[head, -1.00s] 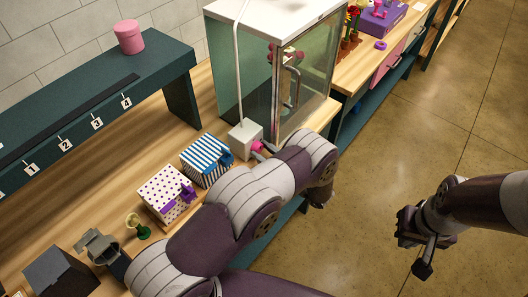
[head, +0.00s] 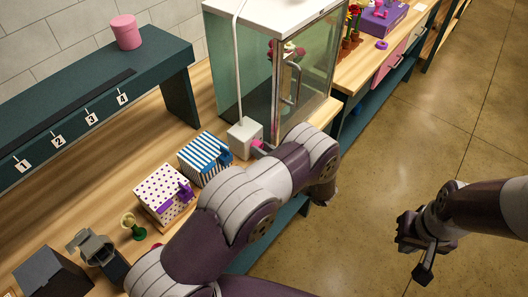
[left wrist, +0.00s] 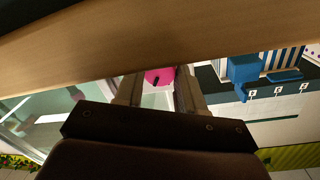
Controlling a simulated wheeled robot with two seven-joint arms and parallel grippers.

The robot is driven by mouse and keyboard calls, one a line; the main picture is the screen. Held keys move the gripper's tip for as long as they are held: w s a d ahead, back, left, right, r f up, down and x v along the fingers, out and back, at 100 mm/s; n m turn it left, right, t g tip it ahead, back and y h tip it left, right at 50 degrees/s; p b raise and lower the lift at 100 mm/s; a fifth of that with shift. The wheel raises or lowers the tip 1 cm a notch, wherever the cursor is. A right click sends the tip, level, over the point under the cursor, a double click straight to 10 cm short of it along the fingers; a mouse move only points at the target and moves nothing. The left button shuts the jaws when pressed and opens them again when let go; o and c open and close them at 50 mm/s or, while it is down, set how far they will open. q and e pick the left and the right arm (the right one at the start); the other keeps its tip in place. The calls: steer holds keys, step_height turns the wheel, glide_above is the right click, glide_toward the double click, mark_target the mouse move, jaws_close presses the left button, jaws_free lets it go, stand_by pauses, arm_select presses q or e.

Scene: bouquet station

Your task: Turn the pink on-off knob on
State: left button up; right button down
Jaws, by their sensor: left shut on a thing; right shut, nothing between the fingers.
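The pink knob (head: 257,144) sits on the front of a small white box (head: 242,132) on the wooden counter, beside the glass cabinet. My left gripper (head: 264,148) is at the knob, mostly hidden by my left arm in the head view. In the left wrist view the pink knob (left wrist: 158,76) shows between the two fingers of my left gripper (left wrist: 159,90), which are shut on it. A small dark mark shows on the knob. I cannot tell how far it is turned. My right gripper (head: 424,258) is shut and empty, over the floor at the right.
The glass cabinet (head: 262,78) with a door handle (head: 292,83) stands right behind the white box. A blue-striped box (head: 205,158) and a dotted box (head: 162,194) stand to its left. A pink canister (head: 126,33) stands on the green shelf. The floor at right is clear.

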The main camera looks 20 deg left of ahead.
arm_select(q)
steer(key=shift+r, duration=0.1)
steer(key=shift+w, duration=0.1)
stand_by(0.4)
steer(key=o, duration=0.8)
steer(key=shift+c, duration=0.2)
steer(key=shift+d, duration=0.1)
steer(key=shift+d, duration=0.35)
steer(key=b+v, duration=0.3)
steer(key=v, duration=0.9)
steer(key=shift+s+b, duration=0.25)
steer(key=shift+b, duration=0.15)
steer(key=shift+a, duration=0.1)
